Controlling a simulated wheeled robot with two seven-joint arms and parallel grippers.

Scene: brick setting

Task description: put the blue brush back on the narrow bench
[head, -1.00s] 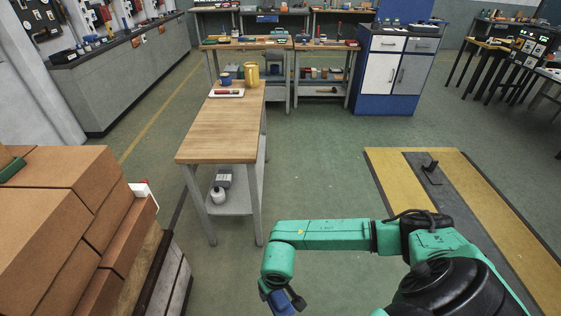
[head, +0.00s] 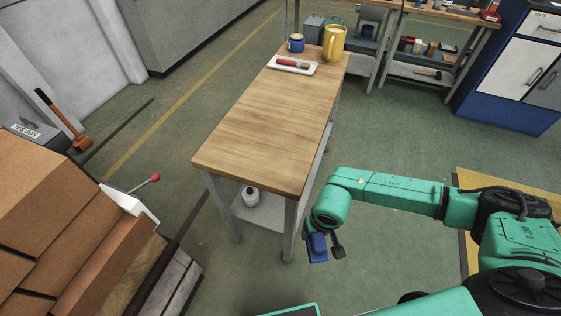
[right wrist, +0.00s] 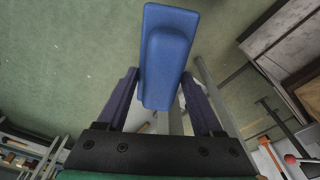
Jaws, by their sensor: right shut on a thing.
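The blue brush (right wrist: 167,50) is held between the two fingers of my right gripper (right wrist: 165,95), which is shut on it. In the head view, my right gripper (head: 325,252) hangs low to the right of the bench's near end, with blue of the brush (head: 317,247) showing at its tip. The narrow bench (head: 265,115) has a light wooden top and grey legs. Its near and middle top is bare. My left gripper is not in view.
A white bottle (head: 251,196) sits on the lower shelf. Stacked brown boxes (head: 45,240) stand at left.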

